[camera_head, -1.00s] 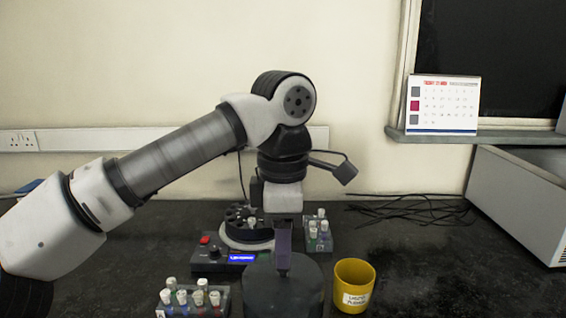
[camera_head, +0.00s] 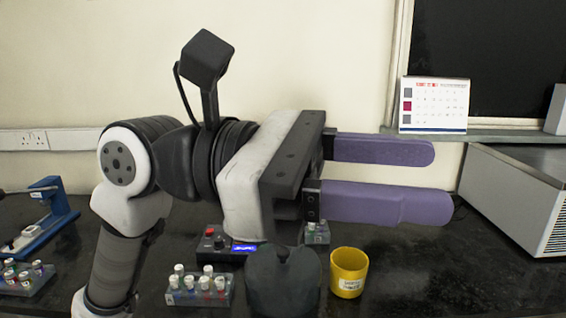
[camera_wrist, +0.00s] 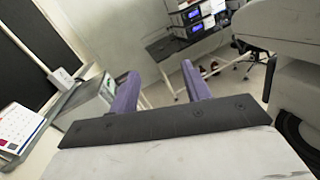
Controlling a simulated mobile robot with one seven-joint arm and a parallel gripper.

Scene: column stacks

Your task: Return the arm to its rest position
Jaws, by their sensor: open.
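My gripper (camera_head: 425,178) is raised high in the head view and points right, above the bench. Its two purple fingers are apart with nothing between them. In the wrist view my gripper (camera_wrist: 160,88) also shows its two fingers spread and empty. The arm is folded at the left of the head view, with its elbow near the wall. The gripper's body hides part of the bench devices behind it.
A yellow cup (camera_head: 347,285) stands at the front right. A tube rack (camera_head: 198,297) with several capped tubes is left of it. A device with a blue display (camera_head: 244,247) sits behind. A calendar (camera_head: 433,105) stands on the shelf. A grey box (camera_head: 510,195) is at right.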

